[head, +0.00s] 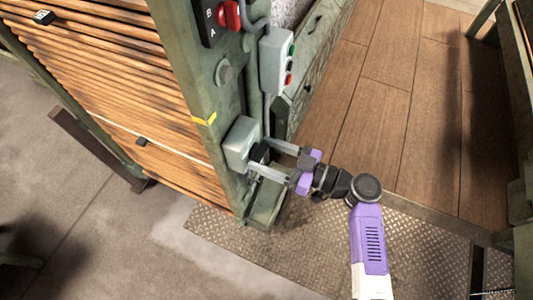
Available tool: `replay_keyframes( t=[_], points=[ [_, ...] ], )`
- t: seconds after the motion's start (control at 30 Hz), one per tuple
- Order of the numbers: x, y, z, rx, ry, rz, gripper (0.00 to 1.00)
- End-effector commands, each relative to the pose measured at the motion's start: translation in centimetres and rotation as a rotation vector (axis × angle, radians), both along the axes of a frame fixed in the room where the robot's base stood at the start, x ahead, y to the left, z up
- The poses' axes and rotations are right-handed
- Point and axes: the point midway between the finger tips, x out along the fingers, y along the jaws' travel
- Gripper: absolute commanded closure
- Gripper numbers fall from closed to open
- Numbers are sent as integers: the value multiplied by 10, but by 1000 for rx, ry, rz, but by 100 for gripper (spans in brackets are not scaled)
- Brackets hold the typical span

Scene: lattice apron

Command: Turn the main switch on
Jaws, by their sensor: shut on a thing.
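A grey switch box (239,141) is mounted low on the green post (214,95). A black knob (260,152) sticks out from its right side; I take this to be the main switch. My gripper (257,153) reaches in from the right, with its two pale fingers on either side of the knob, shut on it. The fingers partly cover the knob, and its turn position cannot be read.
Higher on the post is a red selector (229,15) marked A and B. A grey button box (275,62) with green and red buttons hangs beside it. Wooden slats (120,80) fill the left. A metal tread plate (300,245) lies below.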

Motion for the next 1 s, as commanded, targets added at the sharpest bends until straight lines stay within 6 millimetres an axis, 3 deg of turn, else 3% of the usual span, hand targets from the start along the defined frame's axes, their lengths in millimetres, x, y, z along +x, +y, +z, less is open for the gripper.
replay_keyframes(
  t=[1.0],
  points=[
    [4,-2,-2,310,851,-2,77]
  ],
)
